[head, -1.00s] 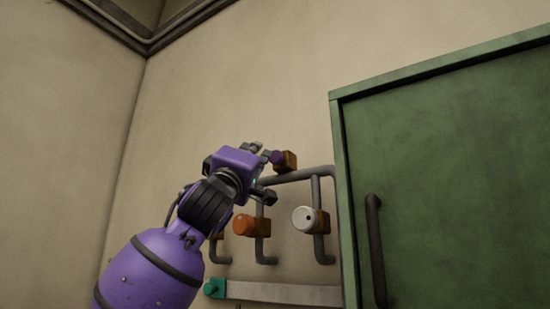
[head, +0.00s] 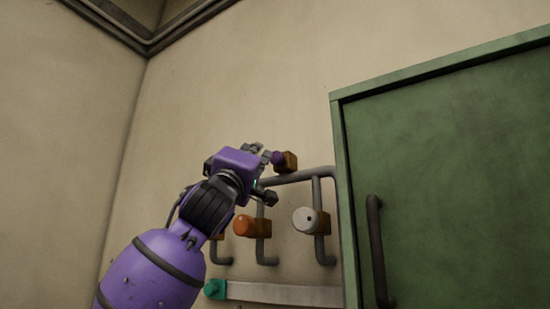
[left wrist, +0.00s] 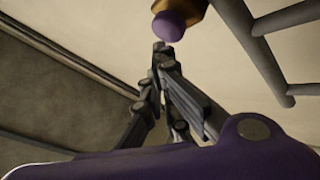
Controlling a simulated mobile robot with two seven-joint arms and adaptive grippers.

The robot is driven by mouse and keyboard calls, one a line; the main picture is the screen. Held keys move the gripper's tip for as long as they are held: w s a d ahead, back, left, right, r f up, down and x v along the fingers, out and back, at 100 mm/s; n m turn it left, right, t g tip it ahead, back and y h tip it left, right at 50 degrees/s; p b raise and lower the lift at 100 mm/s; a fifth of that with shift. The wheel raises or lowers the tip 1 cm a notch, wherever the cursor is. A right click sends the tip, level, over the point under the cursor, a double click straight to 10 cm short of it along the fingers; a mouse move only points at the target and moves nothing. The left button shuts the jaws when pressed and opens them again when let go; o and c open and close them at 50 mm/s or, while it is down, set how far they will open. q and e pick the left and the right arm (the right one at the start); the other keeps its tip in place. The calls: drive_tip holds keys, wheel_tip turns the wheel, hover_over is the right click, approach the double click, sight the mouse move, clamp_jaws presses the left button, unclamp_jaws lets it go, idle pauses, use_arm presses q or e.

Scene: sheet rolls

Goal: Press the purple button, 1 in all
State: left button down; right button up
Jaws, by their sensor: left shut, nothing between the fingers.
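The purple button (head: 277,157) sits on a brown-orange block (head: 289,162) on the wall, at the top of the grey pipes in the head view. In the left wrist view the purple button (left wrist: 168,27) is a rounded knob just beyond the fingertips. My left gripper (head: 262,150) is shut and empty, with its fingertips just left of the button. In the left wrist view the shut fingertips (left wrist: 160,50) lie just below the button, with a small gap seeming to show. My right gripper is not in view.
An orange knob (head: 244,226) and a white knob (head: 305,220) stick out from the pipes (head: 318,190) below. A teal piece (head: 214,289) sits at the end of a pale rail (head: 280,293). A green cabinet (head: 450,170) with a dark handle (head: 376,250) stands at right.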

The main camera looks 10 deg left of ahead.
use_arm(q)
drive_tip(key=shift+w+d, duration=0.1)
idle(0.5)
drive_tip(key=shift+w+d, duration=0.1)
drive_tip(key=shift+w, duration=0.25)
drive_tip(key=shift+w+d, duration=0.15)
drive_tip(key=shift+w, duration=0.35)
idle(1.0)
drive_tip(key=shift+s, duration=0.1)
drive_tip(key=shift+s+a, duration=0.3)
drive_tip(key=shift+s, duration=0.5)
drive_tip(key=s, duration=0.1)
drive_tip(key=s+a, duration=0.1)
drive_tip(key=s, duration=0.2)
drive_tip(key=shift+s+a, duration=0.35)
